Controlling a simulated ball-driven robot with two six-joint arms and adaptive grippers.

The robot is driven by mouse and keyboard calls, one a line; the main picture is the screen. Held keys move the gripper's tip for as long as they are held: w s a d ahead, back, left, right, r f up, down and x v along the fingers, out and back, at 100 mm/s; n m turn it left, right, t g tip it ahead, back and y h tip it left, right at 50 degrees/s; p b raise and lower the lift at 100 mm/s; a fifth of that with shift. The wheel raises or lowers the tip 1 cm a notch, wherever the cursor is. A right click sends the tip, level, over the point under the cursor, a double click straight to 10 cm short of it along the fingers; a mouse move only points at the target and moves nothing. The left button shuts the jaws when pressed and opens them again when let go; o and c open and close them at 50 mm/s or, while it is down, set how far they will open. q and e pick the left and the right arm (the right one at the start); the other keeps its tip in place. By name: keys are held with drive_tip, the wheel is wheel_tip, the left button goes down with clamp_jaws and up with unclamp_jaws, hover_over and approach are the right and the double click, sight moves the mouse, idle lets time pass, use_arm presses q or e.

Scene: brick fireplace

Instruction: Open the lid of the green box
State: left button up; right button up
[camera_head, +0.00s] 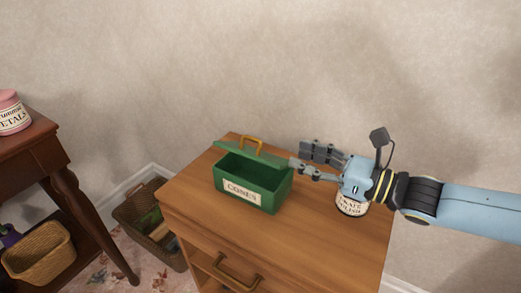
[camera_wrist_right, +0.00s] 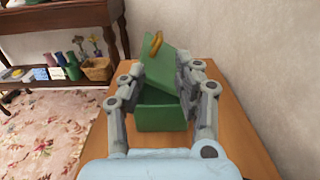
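The green box (camera_head: 251,188) stands on the wooden cabinet (camera_head: 320,246), with a cream label on its front. Its green lid (camera_head: 251,154), with a yellow-brown handle on top, is raised and tilted back, and the dark inside shows. My right gripper (camera_head: 297,156) is at the box's right side, fingers apart, one fingertip at or close to the lid's right end. In the right wrist view the open fingers (camera_wrist_right: 157,82) flank the lid (camera_wrist_right: 171,68) and box (camera_wrist_right: 162,116); contact is unclear. My left gripper is in neither view.
A labelled jar (camera_head: 350,207) stands on the cabinet under my right wrist. A dark wooden table (camera_head: 40,150) at left holds a pink-lidded jar (camera_head: 13,113). Wicker baskets (camera_head: 40,254) sit low at left. The wall is close behind the cabinet. The cabinet top's front is clear.

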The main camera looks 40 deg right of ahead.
sight(267, 157)
drive_tip(key=b+x, duration=0.2)
drive_tip(key=x, duration=0.6)
drive_tip(key=shift+w+a+r, duration=0.1)
drive_tip(key=shift+w, duration=0.3)
drive_tip(key=shift+x, duration=0.85)
clamp_jaws()
